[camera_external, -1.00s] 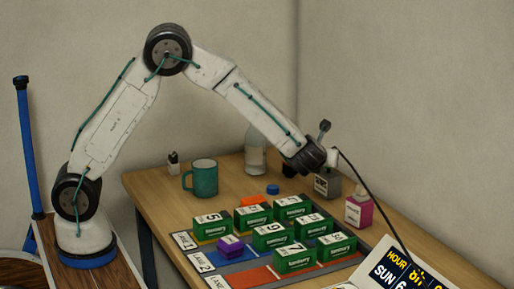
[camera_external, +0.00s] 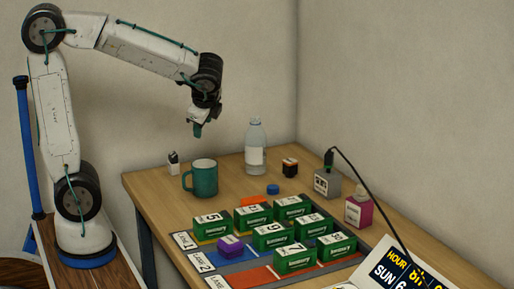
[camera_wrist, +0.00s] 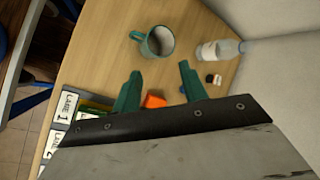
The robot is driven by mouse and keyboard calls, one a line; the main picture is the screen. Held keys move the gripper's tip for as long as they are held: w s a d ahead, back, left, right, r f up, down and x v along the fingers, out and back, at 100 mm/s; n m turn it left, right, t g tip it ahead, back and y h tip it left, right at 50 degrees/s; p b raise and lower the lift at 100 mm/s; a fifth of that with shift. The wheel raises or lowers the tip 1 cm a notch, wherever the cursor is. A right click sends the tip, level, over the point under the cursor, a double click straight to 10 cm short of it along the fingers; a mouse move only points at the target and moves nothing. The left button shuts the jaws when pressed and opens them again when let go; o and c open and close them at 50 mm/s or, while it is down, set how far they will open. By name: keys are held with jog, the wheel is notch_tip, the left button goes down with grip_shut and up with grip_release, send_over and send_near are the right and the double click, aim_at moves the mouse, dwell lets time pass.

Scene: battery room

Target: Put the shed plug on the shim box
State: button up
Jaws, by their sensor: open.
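A dark plug (camera_external: 329,158) on a black cable stands upright on top of a grey box (camera_external: 327,184) with a white label, at the back right of the table. A magenta box (camera_external: 359,212) with a white label is just in front of it. The labels are too small to read, so I cannot tell which is the shim box. My gripper (camera_external: 198,130) is high above the table near the teal mug, well left of the plug. In the wrist view its green fingers (camera_wrist: 159,87) are apart with nothing between them. The plug is outside the wrist view.
A teal mug (camera_external: 204,178), a clear bottle (camera_external: 256,148), a small black box (camera_external: 290,167) and a blue cap (camera_external: 272,189) stand at the back. Several green boxes and a purple block (camera_external: 230,243) fill the lane mat in front. The cable (camera_external: 372,185) arches rightward.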

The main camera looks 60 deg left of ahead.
jog(key=s+d+f+n+h, duration=0.1)
jog(key=s+d+n+h, duration=0.2)
jog(key=s, duration=0.6)
jog(key=s+d+f+n+h, duration=0.1)
jog(key=s+d+n+h, duration=0.2)
jog(key=s+n, duration=0.3)
jog(key=s, duration=0.4)
jog(key=shift+s+n+g+h, duration=0.15)
jog(key=shift+n+g+h, duration=0.15)
jog(key=shift+h, duration=0.1)
